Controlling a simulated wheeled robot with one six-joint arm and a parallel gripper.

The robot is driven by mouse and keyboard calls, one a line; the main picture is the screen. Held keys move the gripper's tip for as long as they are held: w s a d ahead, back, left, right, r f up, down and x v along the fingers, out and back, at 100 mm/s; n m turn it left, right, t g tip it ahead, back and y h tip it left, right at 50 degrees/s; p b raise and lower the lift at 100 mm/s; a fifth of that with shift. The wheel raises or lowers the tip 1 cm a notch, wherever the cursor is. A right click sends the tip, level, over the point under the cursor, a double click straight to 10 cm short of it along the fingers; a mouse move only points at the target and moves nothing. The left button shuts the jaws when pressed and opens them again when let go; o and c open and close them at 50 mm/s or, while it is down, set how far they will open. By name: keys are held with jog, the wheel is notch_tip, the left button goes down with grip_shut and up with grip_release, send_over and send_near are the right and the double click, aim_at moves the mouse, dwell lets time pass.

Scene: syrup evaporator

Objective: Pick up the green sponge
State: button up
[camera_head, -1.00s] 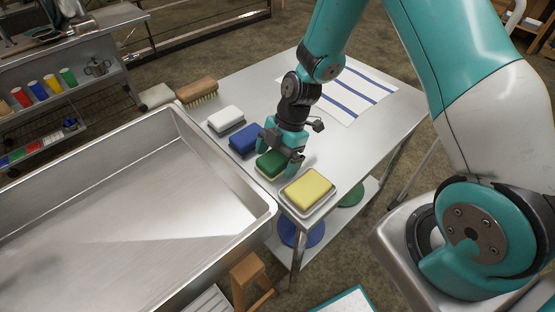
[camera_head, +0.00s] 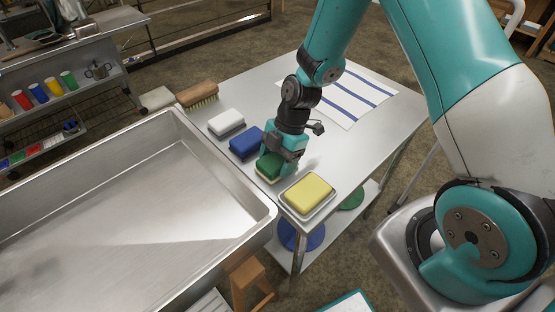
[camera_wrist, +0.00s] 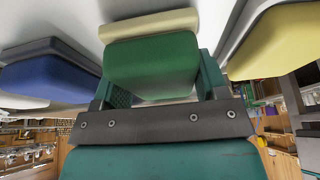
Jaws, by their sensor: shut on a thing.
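The green sponge (camera_head: 269,166) has a pale underside and is at the table's edge by the metal pan, between the blue sponge and the yellow sponge. My gripper (camera_head: 277,162) is shut on it from above. In the wrist view the green sponge (camera_wrist: 152,62) sits between the two fingers, its pale layer facing away from the palm. I cannot tell whether it touches the table or is slightly above it.
The blue sponge (camera_head: 246,142), white sponge (camera_head: 226,122) and brown brush (camera_head: 197,92) line the table edge behind. The yellow sponge (camera_head: 309,191) lies on a tray in front. A large metal pan (camera_head: 180,118) adjoins the left. A striped cloth (camera_head: 340,113) lies at the back right.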

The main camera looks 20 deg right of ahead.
aim_at(277, 158)
notch_tip(277, 158, up, 20)
dwell(0.3)
